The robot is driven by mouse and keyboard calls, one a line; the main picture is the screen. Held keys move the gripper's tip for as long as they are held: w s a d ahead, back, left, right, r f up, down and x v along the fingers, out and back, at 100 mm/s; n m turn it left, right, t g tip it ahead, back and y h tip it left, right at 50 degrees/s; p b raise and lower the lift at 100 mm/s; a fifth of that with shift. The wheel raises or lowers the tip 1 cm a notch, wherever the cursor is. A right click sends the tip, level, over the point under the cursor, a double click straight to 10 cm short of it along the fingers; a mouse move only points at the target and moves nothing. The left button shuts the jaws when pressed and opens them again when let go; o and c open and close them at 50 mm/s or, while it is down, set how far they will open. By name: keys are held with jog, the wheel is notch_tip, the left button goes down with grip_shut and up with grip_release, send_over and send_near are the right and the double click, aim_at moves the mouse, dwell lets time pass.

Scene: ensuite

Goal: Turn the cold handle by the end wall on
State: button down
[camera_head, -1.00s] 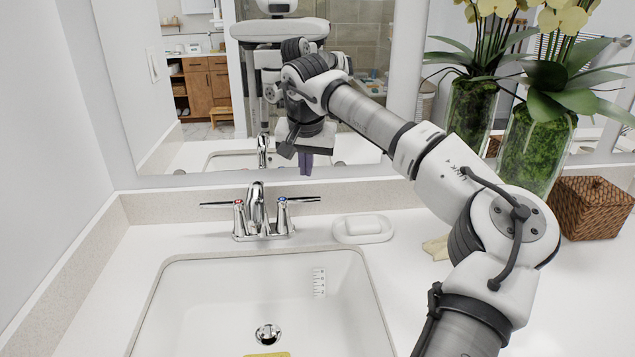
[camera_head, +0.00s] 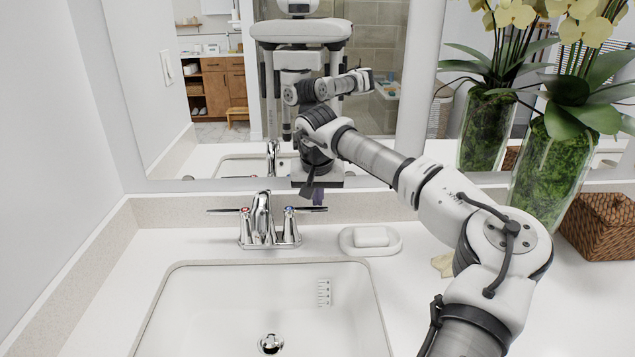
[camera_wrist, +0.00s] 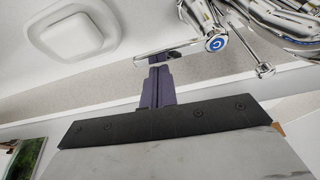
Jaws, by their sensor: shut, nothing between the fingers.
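The chrome faucet (camera_head: 263,222) stands behind the sink, left of centre in the head view. Its cold handle (camera_head: 289,225) is on the right, blue-marked, with a thin lever pointing right, roughly along the mirror wall. In the wrist view the cold handle (camera_wrist: 215,42) shows its blue "C" cap at upper right. My gripper (camera_head: 319,194) is shut and empty, behind the lever's outer end. In the wrist view my purple gripper fingers (camera_wrist: 156,62) end right at the lever; I cannot tell whether they touch. No running water shows.
The red-marked hot handle (camera_head: 246,226) is on the faucet's left. A soap dish (camera_head: 371,247) with soap sits right of the faucet. The mirror (camera_head: 225,150) rises close behind my gripper. The end wall (camera_head: 50,110) is left.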

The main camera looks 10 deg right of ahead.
jog(key=shift+w+f, duration=0.15)
jog(key=shift+f, duration=0.25)
